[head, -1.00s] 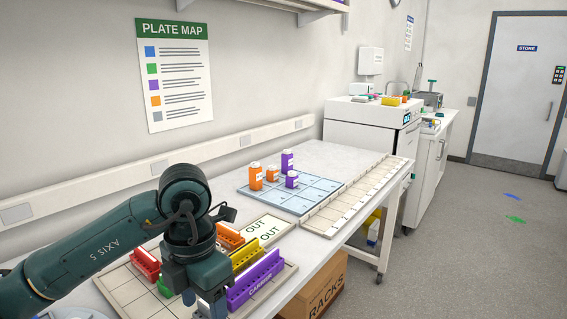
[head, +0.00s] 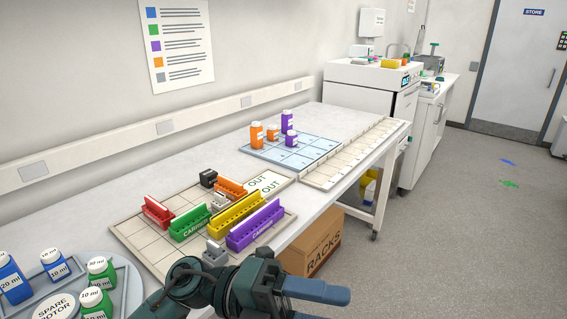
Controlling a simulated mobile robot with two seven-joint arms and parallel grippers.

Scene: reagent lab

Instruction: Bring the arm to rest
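My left arm comes in at the bottom of the head view. The gripper is apart from the racks on the bench. My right gripper is not in view.
A gridded mat (head: 150,245) holds red (head: 158,213), green (head: 190,222), yellow (head: 236,214) and purple (head: 255,224) racks. Bottles stand on a round tray (head: 130,300) at lower left and a blue mat (head: 262,152) farther back. A RACKS box (head: 312,245) sits below the bench.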

